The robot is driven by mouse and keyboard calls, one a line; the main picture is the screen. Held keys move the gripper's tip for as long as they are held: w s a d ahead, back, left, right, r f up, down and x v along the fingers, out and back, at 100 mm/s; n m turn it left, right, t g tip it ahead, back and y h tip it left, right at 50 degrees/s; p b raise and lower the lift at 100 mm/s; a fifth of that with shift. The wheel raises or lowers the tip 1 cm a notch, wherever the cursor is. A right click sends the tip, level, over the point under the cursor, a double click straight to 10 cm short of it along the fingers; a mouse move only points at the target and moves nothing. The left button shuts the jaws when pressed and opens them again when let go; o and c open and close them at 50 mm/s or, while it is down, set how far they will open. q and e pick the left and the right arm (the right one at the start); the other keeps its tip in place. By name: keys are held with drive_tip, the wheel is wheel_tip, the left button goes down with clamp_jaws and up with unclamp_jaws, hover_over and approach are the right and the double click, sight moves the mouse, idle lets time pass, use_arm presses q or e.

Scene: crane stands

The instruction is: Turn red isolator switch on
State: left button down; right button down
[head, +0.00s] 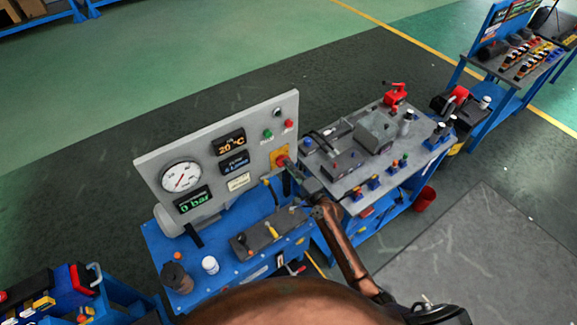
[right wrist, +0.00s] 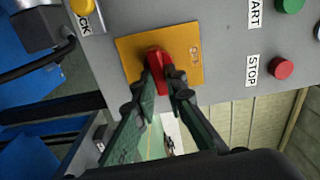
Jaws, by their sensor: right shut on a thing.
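The red isolator switch (right wrist: 156,62) is a red handle on a yellow plate (right wrist: 190,57) fixed to the grey panel. In the head view the red switch (head: 281,160) is at the panel's lower right corner, partly hidden by my gripper. My right gripper (right wrist: 163,80) has its two fingers on either side of the red handle, shut on it. In the head view my right gripper (head: 291,168) reaches the switch from the lower right. The handle looks roughly upright in the wrist view; the exact switch setting cannot be read. My left gripper is not in view.
The grey panel (head: 217,125) carries a round gauge (head: 181,177) and lit displays. A green START button (right wrist: 290,4) and a red STOP button (right wrist: 282,69) sit near the switch. A grey-topped bench (head: 340,185) with tools stands right of the panel. Open floor lies behind.

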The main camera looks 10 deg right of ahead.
drive_tip(key=shift+m, duration=0.5)
drive_tip(key=c, duration=2)
unclamp_jaws()
drive_tip(key=shift+o, duration=0.2)
drive_tip(key=v, duration=1.2)
drive_tip(key=shift+f, duration=0.15)
